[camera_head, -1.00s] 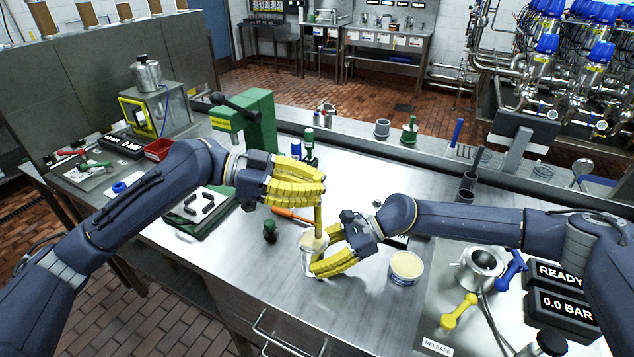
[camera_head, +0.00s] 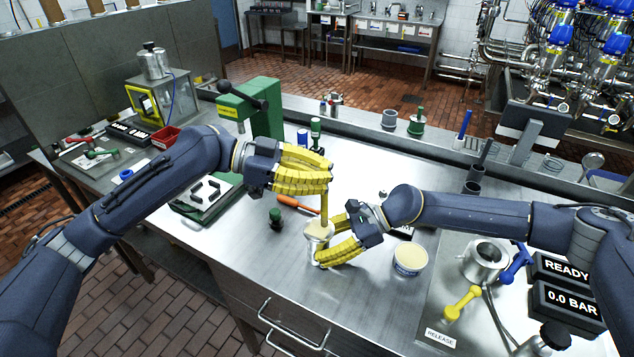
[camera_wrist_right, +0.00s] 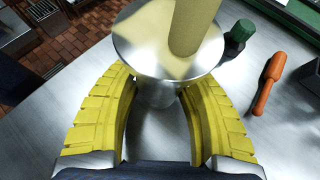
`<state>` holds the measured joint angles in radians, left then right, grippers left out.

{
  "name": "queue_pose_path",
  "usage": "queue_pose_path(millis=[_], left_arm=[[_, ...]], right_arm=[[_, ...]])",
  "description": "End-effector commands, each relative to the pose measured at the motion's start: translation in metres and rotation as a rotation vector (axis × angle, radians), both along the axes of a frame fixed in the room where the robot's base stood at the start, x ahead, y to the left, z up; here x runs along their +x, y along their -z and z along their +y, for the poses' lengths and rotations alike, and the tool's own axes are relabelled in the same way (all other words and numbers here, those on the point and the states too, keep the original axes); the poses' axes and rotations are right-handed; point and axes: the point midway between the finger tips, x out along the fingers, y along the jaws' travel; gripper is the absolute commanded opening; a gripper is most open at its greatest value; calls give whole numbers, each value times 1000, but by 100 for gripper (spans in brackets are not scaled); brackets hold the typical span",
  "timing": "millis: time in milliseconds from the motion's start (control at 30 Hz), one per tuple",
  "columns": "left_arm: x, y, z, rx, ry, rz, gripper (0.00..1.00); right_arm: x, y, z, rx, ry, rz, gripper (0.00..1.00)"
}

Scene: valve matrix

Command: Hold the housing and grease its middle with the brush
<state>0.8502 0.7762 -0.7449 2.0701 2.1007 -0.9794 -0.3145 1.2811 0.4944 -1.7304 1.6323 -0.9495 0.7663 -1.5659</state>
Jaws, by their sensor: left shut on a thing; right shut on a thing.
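The housing (camera_head: 319,231) is a shiny metal piece with a wide round top, standing at the front middle of the bench. My right gripper (camera_head: 330,243) is shut around its narrower body, below the top. In the right wrist view the housing (camera_wrist_right: 140,48) sits between both yellow fingers. My left gripper (camera_head: 323,178) is above it, shut on the brush (camera_head: 324,208), a tan upright rod. The brush (camera_wrist_right: 194,22) comes down onto the housing's top in the wrist view. Its upper part is hidden by the left fingers, and its bristles cannot be made out.
An open tub of cream-coloured stuff (camera_head: 410,259) stands right of the housing. A small green-topped item (camera_head: 276,218) and an orange-handled tool (camera_head: 297,204) lie to its left. A green press (camera_head: 262,110) stands behind my left gripper. Valve handles and readout boxes fill the right side.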

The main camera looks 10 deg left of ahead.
Motion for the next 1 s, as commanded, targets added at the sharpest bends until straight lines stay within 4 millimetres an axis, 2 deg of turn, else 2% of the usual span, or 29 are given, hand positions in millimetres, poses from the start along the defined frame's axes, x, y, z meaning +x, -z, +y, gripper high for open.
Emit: queue_pose_path(millis=[200,267,333,1000], left_arm=[[19,0,-7,-1,0,1,0],[18,-4,-6,0,1,-2,0],[18,-22,-6,0,1,-6,0],[17,-77,-6,-1,0,-1,0]], right_arm=[[0,0,0,0,-1,0,1],[0,0,0,0,-1,0,1],[0,0,0,0,-1,0,1],[0,0,0,0,0,0,1]])
